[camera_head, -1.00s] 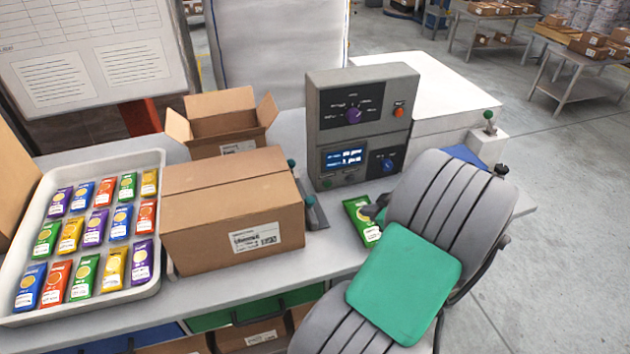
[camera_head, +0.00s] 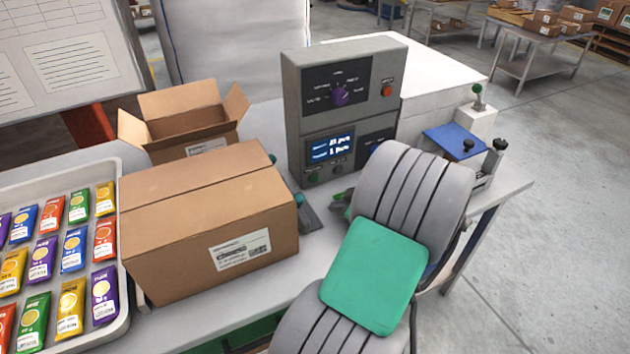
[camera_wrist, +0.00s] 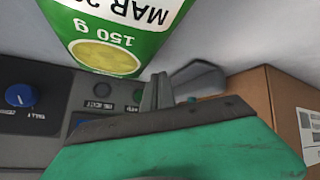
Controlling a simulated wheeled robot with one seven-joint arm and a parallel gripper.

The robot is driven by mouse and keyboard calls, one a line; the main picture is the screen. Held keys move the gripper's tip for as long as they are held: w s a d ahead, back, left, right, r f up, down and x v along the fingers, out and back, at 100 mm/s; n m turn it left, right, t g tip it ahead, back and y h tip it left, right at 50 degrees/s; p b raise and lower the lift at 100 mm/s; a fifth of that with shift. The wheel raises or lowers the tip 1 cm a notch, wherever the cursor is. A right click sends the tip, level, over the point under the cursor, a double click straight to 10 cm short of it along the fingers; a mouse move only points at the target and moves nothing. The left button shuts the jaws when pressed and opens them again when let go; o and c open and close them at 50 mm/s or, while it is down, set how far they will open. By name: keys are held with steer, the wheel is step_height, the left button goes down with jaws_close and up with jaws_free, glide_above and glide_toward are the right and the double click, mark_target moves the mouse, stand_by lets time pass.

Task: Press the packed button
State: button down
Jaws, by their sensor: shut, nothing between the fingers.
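The grey control console (camera_head: 293,110) stands on the bench behind my arm. My gripper (camera_wrist: 160,82) is shut and empty, close to the greenish button; contact cannot be told. A green pouch (camera_wrist: 110,45) lies in front of the console, mostly hidden in the head view.
A closed carton (camera_head: 200,220) stands left of the console, with an open carton (camera_head: 190,125) behind it. A white tray (camera_head: 125,270) of coloured pouches is at the left. A blue-topped device (camera_head: 453,140) with knobs stands right. My arm blocks the bench front.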

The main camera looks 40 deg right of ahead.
mark_target(314, 179)
steer(key=w, duration=0.2)
steer(key=w+d, duration=0.1)
steer(key=w, duration=0.2)
steer(key=w+d+b, duration=0.1)
steer(key=w, duration=0.1)
steer(key=shift+w+d+f, duration=0.15)
steer(key=shift+w, duration=0.15)
steer(key=shift+w+d, duration=0.15)
steer(key=shift+w, duration=0.25)
steer(key=shift+w, duration=0.1)
stand_by(1.3)
steer(key=shift+w+b, duration=0.15)
steer(key=shift+b, duration=0.2)
steer(key=shift+w+d, duration=0.1)
steer(key=shift+w, duration=0.1)
steer(key=shift+w+d+b, duration=0.15)
steer(key=shift+w+b, duration=0.25)
steer(key=shift+b, duration=0.05)
stand_by(0.6)
steer(key=shift+s+a, duration=0.3)
steer(key=shift+s, duration=0.5)
